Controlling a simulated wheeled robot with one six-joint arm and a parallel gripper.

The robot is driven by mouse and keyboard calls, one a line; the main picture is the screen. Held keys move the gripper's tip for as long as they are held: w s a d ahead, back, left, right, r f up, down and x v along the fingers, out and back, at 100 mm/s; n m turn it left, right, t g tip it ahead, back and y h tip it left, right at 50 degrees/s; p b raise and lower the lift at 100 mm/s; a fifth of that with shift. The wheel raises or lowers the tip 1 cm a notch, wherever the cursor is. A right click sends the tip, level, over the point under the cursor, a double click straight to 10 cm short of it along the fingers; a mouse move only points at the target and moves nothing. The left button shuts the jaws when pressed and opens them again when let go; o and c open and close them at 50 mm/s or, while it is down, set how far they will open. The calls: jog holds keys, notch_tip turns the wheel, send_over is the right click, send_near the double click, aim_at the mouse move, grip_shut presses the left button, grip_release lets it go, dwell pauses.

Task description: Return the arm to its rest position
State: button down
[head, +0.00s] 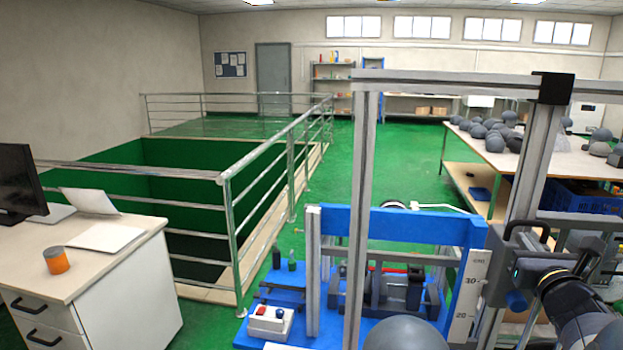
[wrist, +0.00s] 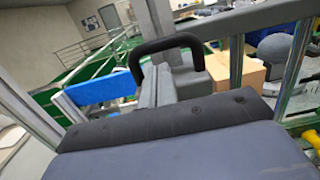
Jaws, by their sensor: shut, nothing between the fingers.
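My arm (head: 585,315) reaches in from the lower right of the head view. My gripper (head: 528,275) is at its end, close beside the right-hand post of the drop tower frame (head: 530,165). Its jaws are shut with nothing held; the fingertips are hard to make out. A black bar handle (wrist: 170,42) stands ahead in the wrist view, apart from the large dark padded block (wrist: 170,120) that fills the foreground. The tower's blue crossbeam (head: 390,224) and white scale (head: 468,295) are left of my gripper.
A grey headform (head: 405,334) is low in front. A bench (head: 545,155) with several grey helmets stands behind at right, with a blue crate (head: 580,197) below. A desk (head: 90,255) and a railed floor opening (head: 228,185) are at left. Green floor is clear beyond the tower.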

jog(key=s+a+r+m+t+b, duration=0.1)
jog(key=s+m+t+b, duration=0.2)
jog(key=m, duration=2.1)
jog(key=s+b, duration=0.3)
jog(key=s, duration=0.2)
jog(key=shift+s+a+t, duration=0.3)
jog(key=shift+s+t, duration=0.05)
jog(key=shift+t, duration=0.05)
